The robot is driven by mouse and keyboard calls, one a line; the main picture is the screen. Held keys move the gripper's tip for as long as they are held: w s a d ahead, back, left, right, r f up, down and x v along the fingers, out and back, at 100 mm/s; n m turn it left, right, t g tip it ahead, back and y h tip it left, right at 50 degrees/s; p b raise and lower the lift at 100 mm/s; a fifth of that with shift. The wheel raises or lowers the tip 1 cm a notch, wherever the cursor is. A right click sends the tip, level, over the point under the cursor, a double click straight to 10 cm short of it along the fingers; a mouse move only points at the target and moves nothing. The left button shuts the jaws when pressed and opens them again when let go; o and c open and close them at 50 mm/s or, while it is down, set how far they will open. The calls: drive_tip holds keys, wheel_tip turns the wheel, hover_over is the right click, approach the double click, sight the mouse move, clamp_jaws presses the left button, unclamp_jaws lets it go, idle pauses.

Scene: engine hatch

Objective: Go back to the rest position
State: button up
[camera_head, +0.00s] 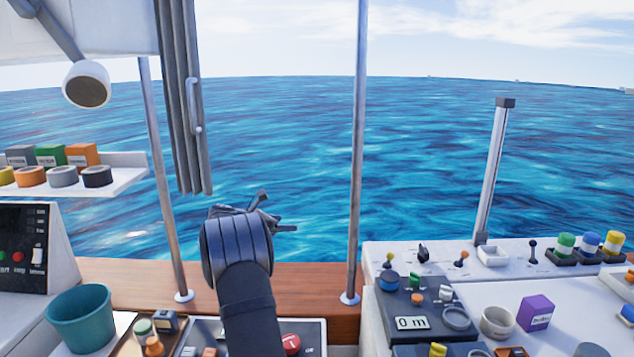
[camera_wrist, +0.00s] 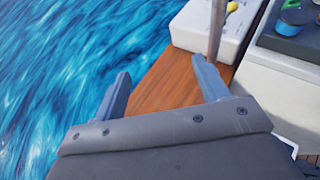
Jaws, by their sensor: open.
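My gripper (camera_head: 272,212) is raised in the middle of the head view, in front of the wooden ledge and the sea. In the wrist view my gripper (camera_wrist: 165,88) shows two fingers spread well apart. Nothing is between them. Below the fingers lie the wooden ledge and the blue water. My dark arm rises from the bottom of the head view and hides part of the panel behind it.
A teal bucket (camera_head: 80,318) stands at lower left under a shelf (camera_head: 130,178) of tape rolls and boxes. Metal poles (camera_head: 357,150) stand either side of my gripper. At right, a white console (camera_head: 400,250) carries knobs, a purple box (camera_head: 535,313) and small parts.

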drive_tip(key=s+d+r, duration=0.1)
drive_tip(key=d+r, duration=0.1)
drive_tip(key=d, duration=0.7)
drive_tip(key=s+d+r+m+g+h, duration=0.1)
drive_tip(key=s+d+r, duration=0.1)
drive_tip(key=d, duration=0.8)
drive_tip(key=s+d+r+m+g, duration=0.1)
drive_tip(key=d+r, duration=0.2)
drive_tip(key=d, duration=0.6)
drive_tip(key=shift+s+d+h, duration=0.3)
drive_tip(key=shift+s+d, duration=0.05)
drive_tip(key=shift+s, duration=0.05)
